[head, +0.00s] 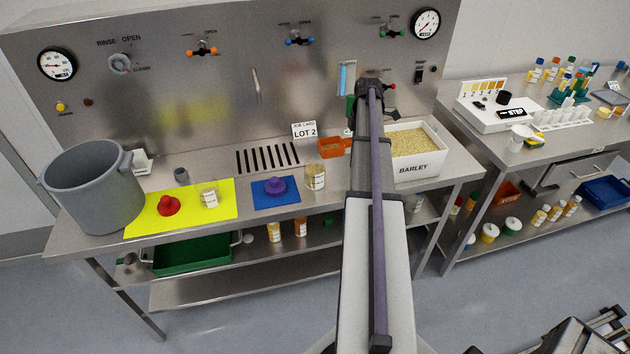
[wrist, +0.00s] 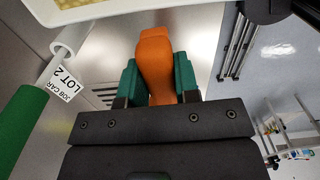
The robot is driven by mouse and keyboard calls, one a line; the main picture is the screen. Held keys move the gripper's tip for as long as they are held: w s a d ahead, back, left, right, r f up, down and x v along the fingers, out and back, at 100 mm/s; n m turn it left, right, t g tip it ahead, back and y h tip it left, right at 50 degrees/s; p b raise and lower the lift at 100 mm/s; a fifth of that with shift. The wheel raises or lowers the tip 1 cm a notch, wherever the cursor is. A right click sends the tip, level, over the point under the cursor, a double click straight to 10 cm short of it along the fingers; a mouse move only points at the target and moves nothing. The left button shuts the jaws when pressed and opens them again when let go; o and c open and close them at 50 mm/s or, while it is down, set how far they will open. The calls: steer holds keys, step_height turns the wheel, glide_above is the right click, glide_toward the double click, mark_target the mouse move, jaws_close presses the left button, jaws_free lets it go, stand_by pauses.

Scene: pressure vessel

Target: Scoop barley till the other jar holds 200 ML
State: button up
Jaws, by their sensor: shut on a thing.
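My gripper (wrist: 158,84) has teal fingers shut on the orange handle of the scoop (wrist: 154,50). In the head view the orange scoop (head: 332,148) shows just left of my arm, above the bench, between a jar and the barley bin; my arm hides the gripper there. The white bin (head: 416,174) labelled BARLEY holds pale grain (head: 415,142). A clear jar (head: 315,177) with a pale label stands right of the blue mat. Another clear jar (head: 210,197) stands on the yellow mat. The contents and levels in both jars are too small to tell.
A red knobbed object (head: 168,206) sits on the yellow mat (head: 145,222), a purple one (head: 275,185) on the blue mat (head: 262,200). A grey bucket (head: 95,190) stands at left.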

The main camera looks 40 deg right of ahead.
steer(key=shift+a+r, duration=0.15)
steer(key=shift+r, duration=0.2)
step_height(320, 180, up, 3)
steer(key=p, duration=0.3)
steer(key=shift+f, duration=0.2)
